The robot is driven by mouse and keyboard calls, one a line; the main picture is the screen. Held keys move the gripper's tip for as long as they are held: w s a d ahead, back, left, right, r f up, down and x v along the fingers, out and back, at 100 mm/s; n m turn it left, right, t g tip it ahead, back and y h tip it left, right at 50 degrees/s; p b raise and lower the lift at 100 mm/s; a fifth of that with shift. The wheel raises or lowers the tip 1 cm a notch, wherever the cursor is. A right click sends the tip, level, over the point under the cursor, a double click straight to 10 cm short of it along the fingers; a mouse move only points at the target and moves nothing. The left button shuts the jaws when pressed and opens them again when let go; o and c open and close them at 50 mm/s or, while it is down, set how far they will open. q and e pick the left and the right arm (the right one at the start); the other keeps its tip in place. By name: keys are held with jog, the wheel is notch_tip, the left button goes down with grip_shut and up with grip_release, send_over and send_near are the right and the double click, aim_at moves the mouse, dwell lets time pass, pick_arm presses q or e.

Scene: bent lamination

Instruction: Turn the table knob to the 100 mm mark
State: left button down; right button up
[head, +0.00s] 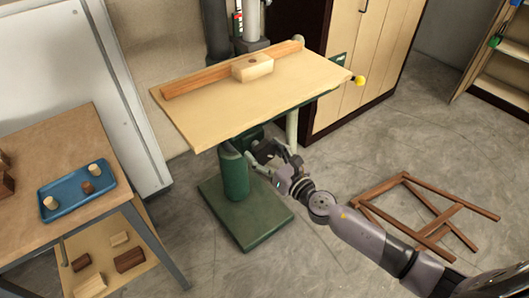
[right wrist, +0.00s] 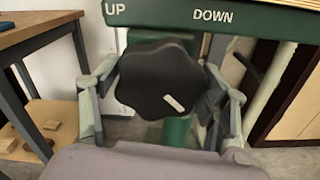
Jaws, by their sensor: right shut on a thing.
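The table knob (right wrist: 158,75) is black and lobed, with a short white mark at its lower right, in the right wrist view. It sits below the green front edge (right wrist: 180,18) of the drill press table, which is lettered UP and DOWN. My right gripper (right wrist: 163,92) has a finger on each side of the knob and is shut on it. In the head view my right gripper (head: 277,152) is under the wooden table top (head: 230,105), and the knob is hidden there. No 100 mm mark can be read. My left gripper is not in view.
A wooden fence (head: 205,81) and a pale block (head: 252,67) lie on the table top. The green base (head: 250,215) stands on the floor. A bench with a blue tray (head: 72,205) is at left. A brown wooden frame (head: 425,210) lies on the floor at right.

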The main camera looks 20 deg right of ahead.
jog(key=m, duration=0.6)
jog(key=shift+w+d+r+m, duration=0.1)
jog(key=shift+r+m, duration=0.05)
jog(key=shift+m, duration=0.25)
jog(key=m, duration=0.3)
jog(key=shift+w+r+m, duration=0.1)
jog(key=shift+r+m, duration=0.05)
jog(key=shift+m, duration=0.15)
jog(key=shift+m+p, duration=0.3)
jog(key=shift+m, duration=0.9)
jog(key=o, duration=1)
jog(key=shift+o, duration=0.8)
